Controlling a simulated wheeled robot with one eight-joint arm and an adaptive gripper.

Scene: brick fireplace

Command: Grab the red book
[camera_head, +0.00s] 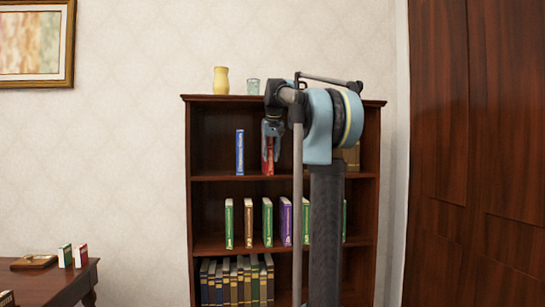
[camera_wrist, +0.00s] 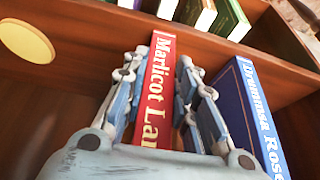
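The red book (camera_head: 267,164) stands upright on the upper shelf of the brown bookcase. My gripper (camera_head: 271,143) reaches down over it from above and hides its upper part. In the wrist view, the red book (camera_wrist: 157,88) with white lettering lies between the two fingers of my gripper (camera_wrist: 163,65). The book's lower end is near the shelf board.
A blue book (camera_head: 240,152) stands left of the red one; it also shows in the wrist view (camera_wrist: 245,108). Lower shelves hold several books. A yellow vase (camera_head: 221,80) and a glass (camera_head: 253,86) stand on the bookcase top (camera_head: 205,97). A small table (camera_head: 62,283) is at left.

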